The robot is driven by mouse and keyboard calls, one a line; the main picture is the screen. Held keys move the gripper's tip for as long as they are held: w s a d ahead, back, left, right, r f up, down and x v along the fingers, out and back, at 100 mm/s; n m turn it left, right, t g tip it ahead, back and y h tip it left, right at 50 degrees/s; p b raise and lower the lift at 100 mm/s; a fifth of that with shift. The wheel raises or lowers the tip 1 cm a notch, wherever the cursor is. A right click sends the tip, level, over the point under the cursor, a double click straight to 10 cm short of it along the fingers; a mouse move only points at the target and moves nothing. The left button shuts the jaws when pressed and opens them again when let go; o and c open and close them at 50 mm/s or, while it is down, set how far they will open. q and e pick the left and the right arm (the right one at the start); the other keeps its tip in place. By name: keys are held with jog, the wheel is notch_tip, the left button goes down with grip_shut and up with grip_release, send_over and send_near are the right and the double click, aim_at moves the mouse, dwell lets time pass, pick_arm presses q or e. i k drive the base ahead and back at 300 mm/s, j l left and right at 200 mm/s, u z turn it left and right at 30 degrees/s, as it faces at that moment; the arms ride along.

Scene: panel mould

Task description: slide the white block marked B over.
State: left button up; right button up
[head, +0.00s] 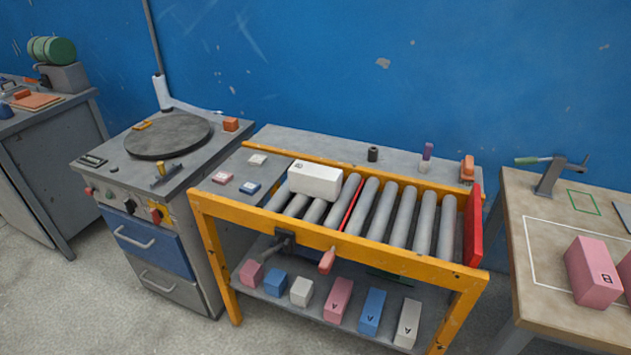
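A white block (315,180) lies on the left end of the grey rollers (405,215) of a yellow-framed roller table. A small dark mark shows on its top near the left end; it is too small to read surely as B. A thin red bar (351,204) lies across the rollers just right of the block, with a gap between them. A red plate (473,228) stands upright at the right end of the rollers. Neither of my grippers is in view.
The rollers between red bar and plate are clear. A red handle (327,261) sticks out at the front. Several small blocks lie on the lower shelf (390,333). A pink block (592,272) stands on the right table (540,300). A round turntable (168,136) is left.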

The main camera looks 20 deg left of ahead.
aim_at(321, 181)
jog(key=i+j+u, duration=0.45)
jog(key=i+u, duration=0.15)
jog(key=i, duration=0.25)
